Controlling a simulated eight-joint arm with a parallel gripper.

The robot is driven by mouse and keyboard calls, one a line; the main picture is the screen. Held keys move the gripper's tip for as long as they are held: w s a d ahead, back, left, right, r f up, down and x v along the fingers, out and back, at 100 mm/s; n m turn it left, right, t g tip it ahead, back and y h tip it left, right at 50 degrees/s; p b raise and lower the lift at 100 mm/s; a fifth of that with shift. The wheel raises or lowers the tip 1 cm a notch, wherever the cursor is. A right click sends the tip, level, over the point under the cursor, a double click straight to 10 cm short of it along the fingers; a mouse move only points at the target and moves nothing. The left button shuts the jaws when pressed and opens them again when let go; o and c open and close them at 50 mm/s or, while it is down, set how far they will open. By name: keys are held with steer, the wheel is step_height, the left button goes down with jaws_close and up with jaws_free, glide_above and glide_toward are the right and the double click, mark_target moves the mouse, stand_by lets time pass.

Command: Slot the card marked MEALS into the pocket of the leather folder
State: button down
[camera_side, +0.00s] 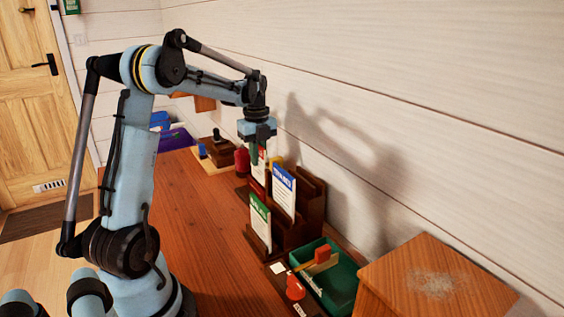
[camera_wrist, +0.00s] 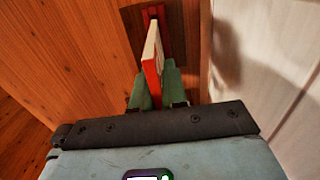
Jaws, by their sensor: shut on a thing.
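My gripper (camera_side: 257,150) points down over the desk and is shut on a red-edged card (camera_side: 259,172). In the wrist view, the green fingertips (camera_wrist: 157,88) sit on both sides of this card (camera_wrist: 152,62), which is seen nearly edge-on with a white face. Its lettering is too small to read. A dark brown stepped holder (camera_side: 314,200) stands against the wall, with a blue-headed card (camera_side: 283,192), a green-headed card (camera_side: 260,224) and a yellow one (camera_side: 277,164) at it. I cannot tell which brown piece is the leather folder, or whether the held card touches it.
A green tray (camera_side: 340,281) and a red-topped stamp-like thing (camera_side: 295,288) are at the near end. A wooden box (camera_side: 435,275) stands at the front right. A red container (camera_side: 241,160) and a brown block (camera_side: 219,152) stand beyond. The desk's left part (camera_side: 190,220) is clear.

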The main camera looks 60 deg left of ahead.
mark_target(259, 181)
steer(key=shift+f, duration=1.9)
steer(key=c, duration=1.2)
jaws_free()
steer(key=shift+f, duration=0.1)
steer(key=shift+o, duration=0.2)
step_height(259, 181, up, 12)
steer(key=shift+r, duration=0.15)
